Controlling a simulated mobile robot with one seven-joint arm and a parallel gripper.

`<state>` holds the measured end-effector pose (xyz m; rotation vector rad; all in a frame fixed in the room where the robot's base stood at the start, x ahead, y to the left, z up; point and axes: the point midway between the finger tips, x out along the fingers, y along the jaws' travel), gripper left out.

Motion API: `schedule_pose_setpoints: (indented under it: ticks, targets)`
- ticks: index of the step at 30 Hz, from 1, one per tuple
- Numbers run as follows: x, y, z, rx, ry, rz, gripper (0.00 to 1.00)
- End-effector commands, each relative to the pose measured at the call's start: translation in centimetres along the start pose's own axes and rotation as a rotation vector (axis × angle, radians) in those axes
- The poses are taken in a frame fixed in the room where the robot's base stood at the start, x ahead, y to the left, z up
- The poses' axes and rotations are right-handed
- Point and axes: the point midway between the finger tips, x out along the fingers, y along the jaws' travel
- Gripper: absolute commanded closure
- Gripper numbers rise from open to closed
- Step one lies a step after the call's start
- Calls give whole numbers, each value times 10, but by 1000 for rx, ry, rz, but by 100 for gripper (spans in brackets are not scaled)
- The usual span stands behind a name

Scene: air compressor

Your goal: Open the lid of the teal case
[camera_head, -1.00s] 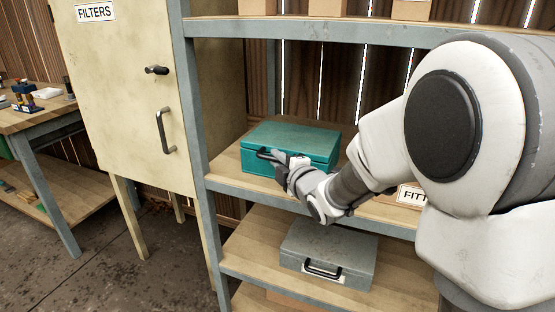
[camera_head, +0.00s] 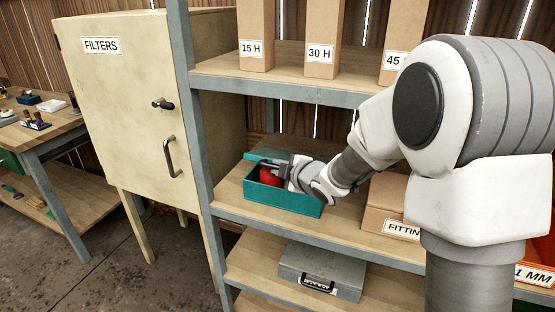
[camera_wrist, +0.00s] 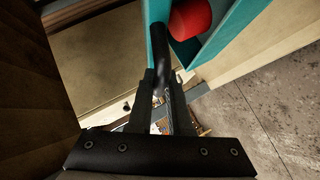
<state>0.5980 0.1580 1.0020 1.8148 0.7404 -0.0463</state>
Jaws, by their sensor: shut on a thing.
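The teal case (camera_head: 290,201) sits on the middle shelf with its lid (camera_head: 262,155) raised and its inside showing. A red object (camera_head: 269,176) lies in the case and also shows in the wrist view (camera_wrist: 190,17). My gripper (camera_head: 284,169) reaches over the case from the right and hides part of the lid and opening. In the wrist view my gripper (camera_wrist: 164,88) is shut on the lid's black handle (camera_wrist: 164,55). How far back the lid leans is hard to tell.
A cardboard box marked FITTINGS in part (camera_head: 387,206) stands right of the case. Tall cardboard boxes (camera_head: 322,40) stand on the shelf above. A grey case (camera_head: 322,270) lies on the shelf below. A cream FILTERS cabinet (camera_head: 130,110) stands at left.

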Motion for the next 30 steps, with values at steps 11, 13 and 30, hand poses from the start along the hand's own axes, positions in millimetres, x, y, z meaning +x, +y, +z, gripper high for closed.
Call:
schedule_pose_setpoints:
  ticks: [11,13,30]
  targets:
    - [-4,41,-5,107,1,-106,100]
    - [-3,46,-4,107,1,-105,100]
    - [2,80,1,102,3,-102,100]
